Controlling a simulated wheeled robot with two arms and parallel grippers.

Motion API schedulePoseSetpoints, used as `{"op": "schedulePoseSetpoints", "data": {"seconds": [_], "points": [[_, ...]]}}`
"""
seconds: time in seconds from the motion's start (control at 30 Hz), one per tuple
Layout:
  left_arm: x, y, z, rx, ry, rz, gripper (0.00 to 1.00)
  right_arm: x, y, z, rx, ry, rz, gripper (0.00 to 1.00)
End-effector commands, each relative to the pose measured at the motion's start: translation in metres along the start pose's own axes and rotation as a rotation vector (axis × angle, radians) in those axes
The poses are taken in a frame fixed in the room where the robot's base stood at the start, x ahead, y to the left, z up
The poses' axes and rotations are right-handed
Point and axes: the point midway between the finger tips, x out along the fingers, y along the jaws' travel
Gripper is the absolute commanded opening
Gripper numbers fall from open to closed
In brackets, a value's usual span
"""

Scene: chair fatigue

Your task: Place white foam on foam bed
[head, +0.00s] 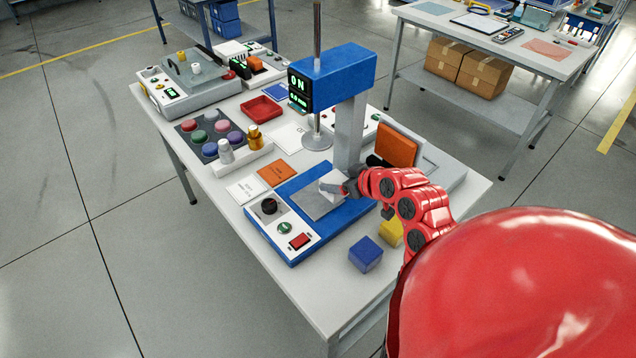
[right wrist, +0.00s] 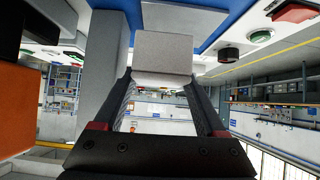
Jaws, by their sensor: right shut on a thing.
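The white foam (head: 333,179) is a small pale block held over the machine with the blue base. In the right wrist view the white foam (right wrist: 163,53) sits between the two fingertips. My right gripper (head: 346,186) is shut on it. The foam bed (head: 316,206) looks like the flat grey plate on the blue base, just below and left of the foam. The gripper hides part of the plate. I cannot tell whether the foam touches it. My left gripper is not in view.
The machine's column and blue head (head: 335,75) stand close behind the gripper. A control panel (head: 285,228) is at the base's left. Blue (head: 365,254) and yellow (head: 391,232) cubes lie in front right. An orange panel (head: 396,146) stands behind the arm.

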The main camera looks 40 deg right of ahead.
Motion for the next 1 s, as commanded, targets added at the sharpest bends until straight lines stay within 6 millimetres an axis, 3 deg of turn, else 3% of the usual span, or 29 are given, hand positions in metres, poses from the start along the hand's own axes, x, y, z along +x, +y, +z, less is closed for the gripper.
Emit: {"op": "schedulePoseSetpoints", "data": {"seconds": [0.1, 0.33, 0.6, 0.97, 1.0], "points": [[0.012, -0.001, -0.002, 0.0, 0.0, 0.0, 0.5, 0.02, -0.016, -0.016, -0.004, -0.002, -0.005, 0.0], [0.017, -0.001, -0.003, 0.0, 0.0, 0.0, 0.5, 0.04, -0.026, -0.024, 0.001, -0.001, -0.001, 0.0], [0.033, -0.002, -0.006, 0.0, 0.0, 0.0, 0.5, 0.059, -0.027, 0.003, 0.005, -0.008, -0.003, 0.0], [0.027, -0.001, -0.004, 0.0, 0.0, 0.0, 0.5, 0.064, -0.025, 0.008, 0.001, 0.0, 0.001, 0.0], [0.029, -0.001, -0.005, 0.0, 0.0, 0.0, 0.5, 0.062, -0.025, 0.007, 0.001, 0.0, 0.001, 0.81]]}}
